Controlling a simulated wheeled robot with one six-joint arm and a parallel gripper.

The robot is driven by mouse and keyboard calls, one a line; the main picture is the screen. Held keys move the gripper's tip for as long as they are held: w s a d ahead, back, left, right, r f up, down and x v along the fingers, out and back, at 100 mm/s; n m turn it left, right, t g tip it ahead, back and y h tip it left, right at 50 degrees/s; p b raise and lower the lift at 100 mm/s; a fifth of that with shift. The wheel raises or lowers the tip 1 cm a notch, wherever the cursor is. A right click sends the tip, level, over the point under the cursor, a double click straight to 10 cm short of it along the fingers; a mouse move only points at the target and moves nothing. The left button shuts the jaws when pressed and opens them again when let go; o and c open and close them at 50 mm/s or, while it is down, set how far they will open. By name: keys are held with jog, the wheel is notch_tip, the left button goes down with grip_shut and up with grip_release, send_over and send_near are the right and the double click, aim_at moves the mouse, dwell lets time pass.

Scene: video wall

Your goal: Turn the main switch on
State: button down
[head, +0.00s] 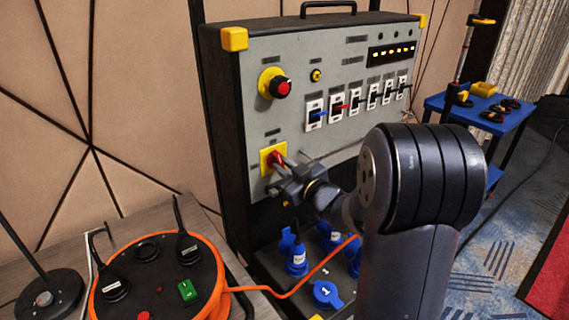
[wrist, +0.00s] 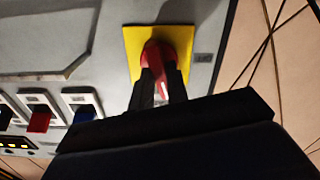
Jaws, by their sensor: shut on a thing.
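The main switch (head: 277,157) is a red rotary handle on a yellow square plate, low at the left of the grey panel. In the wrist view its red handle (wrist: 154,56) stands in front of the yellow plate (wrist: 184,38). My gripper (head: 281,164) reaches the switch from the front right in the head view. In the wrist view my two dark fingers (wrist: 160,82) are shut on the red handle, one on each side. The fingers hide part of the handle, and I cannot read its marked position.
A red emergency button (head: 283,88) and a row of breakers with blue, red and black levers (head: 338,107) are above the switch. Blue sockets (head: 297,258) are below. An orange cable reel (head: 218,262) stands at lower left. A blue table (head: 509,121) stands at right.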

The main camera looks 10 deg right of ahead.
jog(key=shift+m+p, duration=0.6)
jog(key=shift+m, duration=1)
jog(key=shift+f, duration=0.1)
jog(key=c, duration=1.4)
grip_release()
jog(key=v, duration=1.1)
jog(key=shift+w, duration=0.15)
